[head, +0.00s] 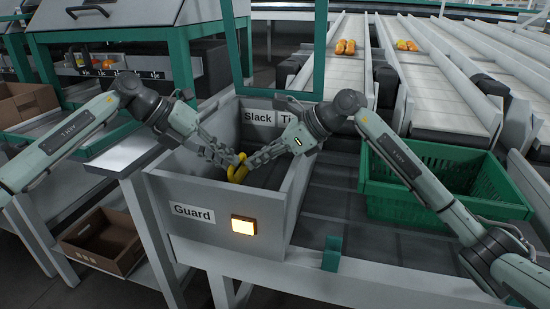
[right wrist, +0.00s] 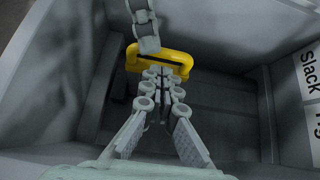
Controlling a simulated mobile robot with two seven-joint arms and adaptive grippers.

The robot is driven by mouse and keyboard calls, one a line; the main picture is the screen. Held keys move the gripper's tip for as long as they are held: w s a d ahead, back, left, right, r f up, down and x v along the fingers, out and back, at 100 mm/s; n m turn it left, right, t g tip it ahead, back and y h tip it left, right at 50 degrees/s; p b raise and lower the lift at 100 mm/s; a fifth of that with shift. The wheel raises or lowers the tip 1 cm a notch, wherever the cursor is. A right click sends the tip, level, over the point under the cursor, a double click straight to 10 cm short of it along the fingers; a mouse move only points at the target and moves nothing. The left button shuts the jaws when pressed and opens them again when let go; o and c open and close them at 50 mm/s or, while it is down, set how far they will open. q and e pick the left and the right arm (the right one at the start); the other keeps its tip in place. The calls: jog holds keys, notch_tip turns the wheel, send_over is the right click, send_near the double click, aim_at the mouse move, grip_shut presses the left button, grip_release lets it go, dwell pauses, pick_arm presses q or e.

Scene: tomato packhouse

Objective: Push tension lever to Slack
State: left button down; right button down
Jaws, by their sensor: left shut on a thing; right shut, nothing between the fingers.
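A yellow bow-shaped handle (head: 238,172) shows inside the open-topped grey box (head: 180,232); it also shows in the right wrist view (right wrist: 178,61). I cannot tell whether it belongs to the tension lever or to a guard. My left gripper (head: 234,160) is shut on the yellow handle, and its finger crosses the handle in the right wrist view. My right gripper (head: 247,164) is shut and empty, with its fingertips close beside the handle. A "Slack" label (head: 258,117) is on the box's back wall, with a second, partly hidden label to its right. No separate lever shows clearly.
The box front bears a "Guard" label (head: 193,213) and a lit yellow button (head: 243,226). The box walls close in around both grippers. A green crate (head: 440,206) stands to the right. Conveyor lanes (head: 340,63) with tomatoes run behind. A cardboard box (head: 103,240) is at lower left.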

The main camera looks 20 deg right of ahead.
jog(key=shift+w+a, duration=0.25)
jog(key=shift+a, duration=0.15)
pick_arm(q)
jog(key=shift+s+d, duration=0.2)
pick_arm(e)
jog(key=shift+w+a+r, duration=0.2)
jog(key=shift+w+a, duration=0.25)
jog(key=shift+a, duration=0.3)
pick_arm(q)
jog(key=c, duration=1.6)
grip_release()
jog(key=shift+o, duration=0.2)
jog(key=shift+w+a, duration=0.1)
jog(key=shift+a, duration=0.05)
